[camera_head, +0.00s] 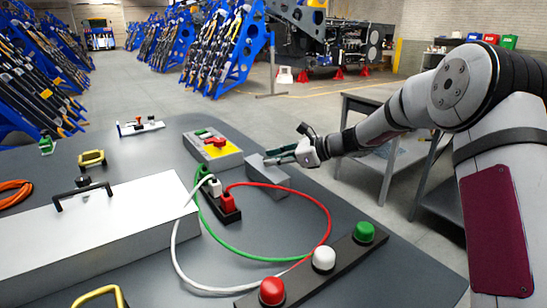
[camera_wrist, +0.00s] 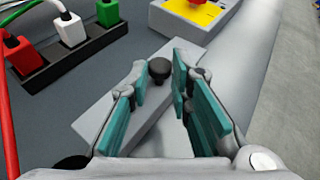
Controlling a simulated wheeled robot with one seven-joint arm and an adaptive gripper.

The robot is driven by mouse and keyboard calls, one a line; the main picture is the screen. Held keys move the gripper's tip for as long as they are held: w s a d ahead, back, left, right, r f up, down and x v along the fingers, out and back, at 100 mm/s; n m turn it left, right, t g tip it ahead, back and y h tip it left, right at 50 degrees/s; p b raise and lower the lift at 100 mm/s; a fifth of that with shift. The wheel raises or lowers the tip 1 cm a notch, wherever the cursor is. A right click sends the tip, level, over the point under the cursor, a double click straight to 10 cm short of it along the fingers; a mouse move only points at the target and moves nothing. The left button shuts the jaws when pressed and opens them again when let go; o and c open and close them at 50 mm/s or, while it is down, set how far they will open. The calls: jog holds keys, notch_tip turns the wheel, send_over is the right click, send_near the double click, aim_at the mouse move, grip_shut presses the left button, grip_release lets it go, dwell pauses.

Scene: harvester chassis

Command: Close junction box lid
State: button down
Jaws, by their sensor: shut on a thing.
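A small grey box (camera_head: 270,174), which looks like the junction box, stands on the dark table by its right edge. In the wrist view its light grey top (camera_wrist: 98,118) runs diagonally beneath my fingers. A black round knob (camera_wrist: 159,70) shows between the teal fingertips. My gripper (camera_head: 284,156) reaches in from the right, low over the box, and its fingertips (camera_wrist: 158,68) are closed around the knob. My fingers hide part of the box, and I cannot tell how far the lid is open.
A yellow-and-grey box with a red button (camera_head: 213,149) stands behind. A black socket strip (camera_head: 220,206) with plugs and looped red, green and white cables lies in front-left. A button bar (camera_head: 342,263) is nearer. A white case (camera_head: 120,225) fills the left.

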jog(key=shift+s+a+f+g, duration=0.2)
jog(key=shift+a+f+g, duration=0.1)
jog(key=c, duration=1.5)
grip_release()
jog(key=shift+o, duration=0.2)
jog(key=shift+w+r, duration=0.1)
jog(key=shift+d, duration=0.1)
jog(key=shift+d+r, duration=0.25)
jog(key=shift+d, duration=0.2)
jog(key=v, duration=1.1)
jog(key=shift+s+f, duration=0.15)
jog(key=shift+s, duration=0.1)
